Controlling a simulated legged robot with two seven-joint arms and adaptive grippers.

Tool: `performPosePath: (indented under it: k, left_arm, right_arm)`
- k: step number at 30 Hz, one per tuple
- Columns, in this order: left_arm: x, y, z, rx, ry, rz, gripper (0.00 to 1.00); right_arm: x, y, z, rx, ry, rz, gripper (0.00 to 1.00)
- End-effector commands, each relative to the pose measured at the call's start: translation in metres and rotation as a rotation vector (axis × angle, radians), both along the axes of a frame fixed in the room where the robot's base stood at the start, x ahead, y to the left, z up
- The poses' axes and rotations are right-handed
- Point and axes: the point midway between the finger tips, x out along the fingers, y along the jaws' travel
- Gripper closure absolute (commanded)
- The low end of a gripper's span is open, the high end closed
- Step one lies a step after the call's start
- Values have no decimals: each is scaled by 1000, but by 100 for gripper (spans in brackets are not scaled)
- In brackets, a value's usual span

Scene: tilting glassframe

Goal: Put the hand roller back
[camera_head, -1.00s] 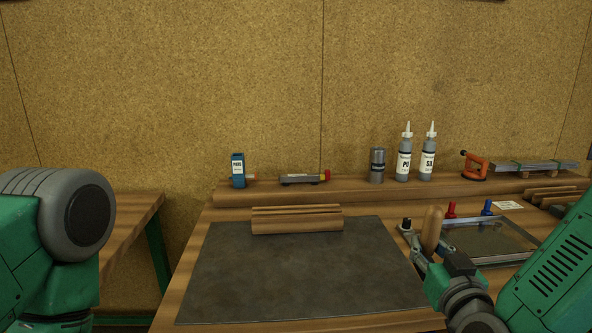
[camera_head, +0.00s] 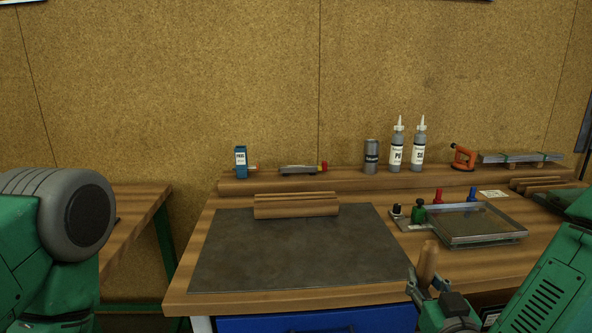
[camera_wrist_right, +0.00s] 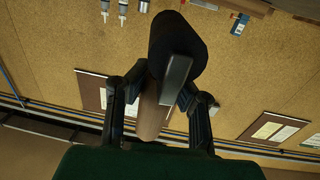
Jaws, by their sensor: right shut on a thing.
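My right gripper (camera_head: 428,288) is shut on the hand roller, in front of the bench's front edge at the lower right of the head view. The roller's wooden handle (camera_head: 428,262) stands up out of the fingers there; its black end is hidden in that view. In the right wrist view the black roller (camera_wrist_right: 178,45) with its grey metal bracket lies beyond the fingers, and the handle (camera_wrist_right: 152,118) runs between them (camera_wrist_right: 160,90). My left arm shows at the left edge, but its gripper is out of view.
A glass frame (camera_head: 480,239) with coloured knobs lies at the bench's right. A dark mat (camera_head: 290,260) covers the middle, with a wooden block (camera_head: 296,210) at its back. The back shelf (camera_head: 345,182) holds a blue box, a grey can (camera_head: 371,157), two bottles and an orange tool (camera_head: 463,156).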

Motion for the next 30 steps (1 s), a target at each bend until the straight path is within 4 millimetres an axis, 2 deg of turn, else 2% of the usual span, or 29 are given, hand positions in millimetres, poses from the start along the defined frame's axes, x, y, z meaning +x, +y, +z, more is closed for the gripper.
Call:
performPosePath:
  k: [7, 12, 30]
  left_arm:
    - [-1, 0, 0, 0, 2, 0, 51]
    - [-1, 0, 0, 0, 2, 1, 51]
    - [-1, 0, 0, 0, 1, 0, 51]
  right_arm:
    - [-27, 3, -49, 0, 7, 1, 100]
    - [-42, 0, -70, 7, 3, 1, 100]
    - [-46, 0, -73, 10, -1, -4, 100]
